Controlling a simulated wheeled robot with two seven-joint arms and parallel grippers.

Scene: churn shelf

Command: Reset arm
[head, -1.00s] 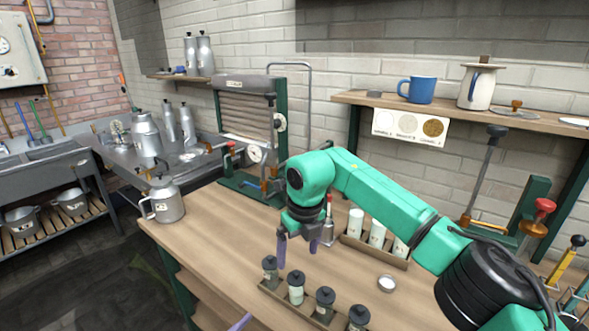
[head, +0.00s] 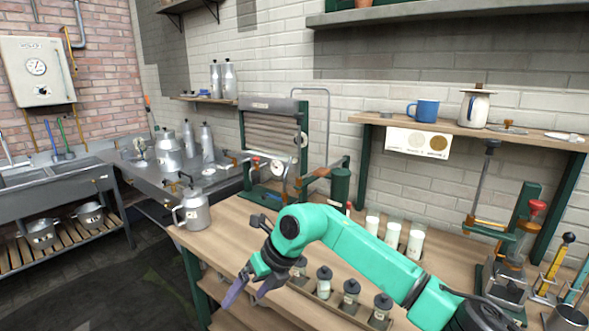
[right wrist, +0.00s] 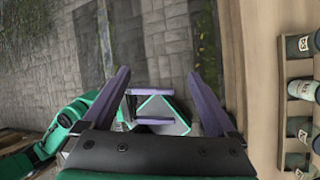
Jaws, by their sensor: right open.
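My right gripper (head: 250,291) is at the lower middle of the head view, tilted down and to the left. It is out past the table's near-left edge, in front of the row of dark-capped jars. In the right wrist view its two purple fingers (right wrist: 160,82) stand wide apart with nothing between them, above the paved floor. Green parts of my own body show below and to the left there.
The wooden table (head: 228,218) carries a metal can (head: 194,211), dark-capped jars (head: 323,283) close to my right arm and white cups (head: 393,235) behind it. A wall shelf (head: 459,128) holds a blue mug (head: 426,111). Floor (right wrist: 150,35) lies open beside the table.

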